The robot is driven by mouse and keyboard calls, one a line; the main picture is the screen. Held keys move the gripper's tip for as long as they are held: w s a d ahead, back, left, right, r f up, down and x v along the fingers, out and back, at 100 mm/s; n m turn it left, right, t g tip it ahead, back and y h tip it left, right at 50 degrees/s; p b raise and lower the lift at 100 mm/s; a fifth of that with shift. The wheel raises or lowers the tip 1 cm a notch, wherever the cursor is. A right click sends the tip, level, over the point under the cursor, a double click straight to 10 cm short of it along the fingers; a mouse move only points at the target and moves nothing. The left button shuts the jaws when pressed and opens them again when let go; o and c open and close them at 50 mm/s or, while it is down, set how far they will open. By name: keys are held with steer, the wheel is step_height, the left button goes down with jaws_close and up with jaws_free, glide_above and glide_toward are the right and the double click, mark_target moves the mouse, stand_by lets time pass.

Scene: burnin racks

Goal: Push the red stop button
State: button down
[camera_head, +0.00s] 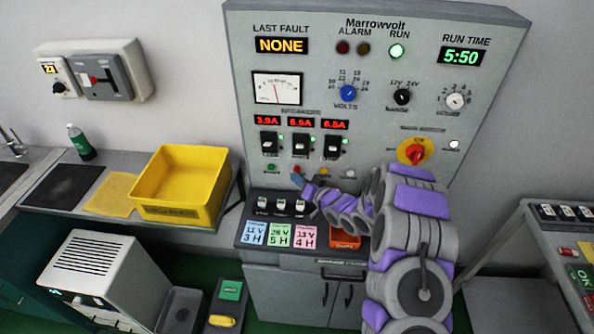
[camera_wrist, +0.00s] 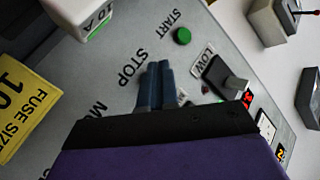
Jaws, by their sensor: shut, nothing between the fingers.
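The red stop button (camera_head: 297,168) is a small round button in the row low on the grey Marrowvolt panel (camera_head: 375,135), just right of the green start button (camera_head: 271,168). My gripper (camera_head: 297,180) is shut and empty, its tips at or just below the red button in the head view. In the wrist view the shut fingers (camera_wrist: 158,72) end beside the STOP label (camera_wrist: 133,66) and hide the red button. The green start button (camera_wrist: 183,36) shows beyond them. I cannot tell whether the tips touch the red button.
The RUN lamp (camera_head: 397,51) glows green. Three black breaker switches (camera_head: 300,144) sit just above the button row. A red and yellow rotary switch (camera_head: 415,151) is to the right. A yellow bin (camera_head: 180,185) stands on the left bench. Colored cards (camera_head: 279,235) lie on the ledge below.

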steer(key=shift+w+r, duration=0.1)
stand_by(0.7)
steer(key=shift+w+p, duration=0.3)
steer(key=shift+p, duration=0.2)
steer(key=shift+w+d+p, duration=0.1)
steer(key=shift+w+p, duration=0.2)
steer(key=shift+w, duration=0.1)
stand_by(0.6)
steer(key=shift+s, duration=0.85)
steer(key=shift+s, duration=2.5)
